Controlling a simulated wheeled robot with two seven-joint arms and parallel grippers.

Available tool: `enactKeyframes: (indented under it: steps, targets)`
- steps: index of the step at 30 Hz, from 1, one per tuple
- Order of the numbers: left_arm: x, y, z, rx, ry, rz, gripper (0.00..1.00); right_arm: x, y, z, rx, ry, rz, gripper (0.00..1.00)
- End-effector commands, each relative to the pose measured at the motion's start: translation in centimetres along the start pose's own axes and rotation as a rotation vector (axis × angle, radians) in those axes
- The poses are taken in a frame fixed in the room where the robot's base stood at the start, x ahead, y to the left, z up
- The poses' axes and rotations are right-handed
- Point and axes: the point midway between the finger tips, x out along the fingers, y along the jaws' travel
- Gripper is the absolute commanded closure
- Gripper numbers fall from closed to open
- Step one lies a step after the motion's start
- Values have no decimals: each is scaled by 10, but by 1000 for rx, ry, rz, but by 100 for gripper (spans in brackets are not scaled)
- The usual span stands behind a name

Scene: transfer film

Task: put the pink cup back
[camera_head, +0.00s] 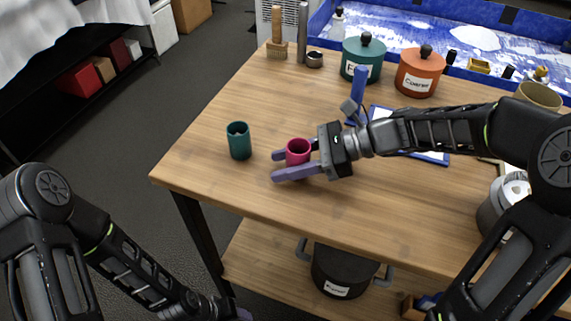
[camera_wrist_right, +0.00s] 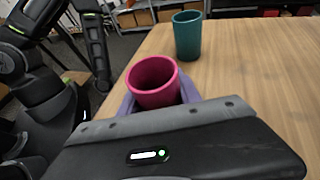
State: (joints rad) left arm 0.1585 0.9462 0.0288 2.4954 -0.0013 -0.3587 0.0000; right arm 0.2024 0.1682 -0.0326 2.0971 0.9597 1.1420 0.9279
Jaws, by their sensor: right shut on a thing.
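The pink cup (camera_head: 298,150) is upright near the front left part of the wooden table. My right gripper (camera_head: 287,164) is shut on it, with one purple finger on each side. In the right wrist view the pink cup (camera_wrist_right: 153,82) sits between the fingers, its open mouth up. I cannot tell whether its base touches the table. A teal cup (camera_head: 239,141) stands upright on the table to the left of the pink cup, apart from it; it also shows in the right wrist view (camera_wrist_right: 187,35). My left gripper (camera_head: 236,312) is barely in view at the bottom edge.
A green canister (camera_head: 362,62) and an orange canister (camera_head: 418,76) stand at the back of the wooden table (camera_head: 215,190). A brush (camera_head: 277,40) stands at the back left. A blue-edged board (camera_head: 432,156) lies behind my right arm. The front left tabletop is clear.

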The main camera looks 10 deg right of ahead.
Motion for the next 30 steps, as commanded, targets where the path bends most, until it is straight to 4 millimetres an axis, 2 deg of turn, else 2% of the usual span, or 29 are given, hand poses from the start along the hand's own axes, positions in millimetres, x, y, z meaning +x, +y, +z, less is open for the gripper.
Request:
enactKeyframes:
  steps: [13, 14, 21, 30]
  targets:
    - [2, -1, 0, 0, 0, 0, 52, 3, 0, -9, -1, 0, -1, 100]
    - [2, -1, 0, 0, 0, 0, 52, 3, 0, -8, -1, 1, -1, 58]
    - [2, -1, 0, 0, 0, 0, 52, 3, 0, -8, -1, 1, -1, 39]
    - [1, 0, 0, 0, 0, 0, 52, 2, 0, -6, -1, 1, -1, 38]
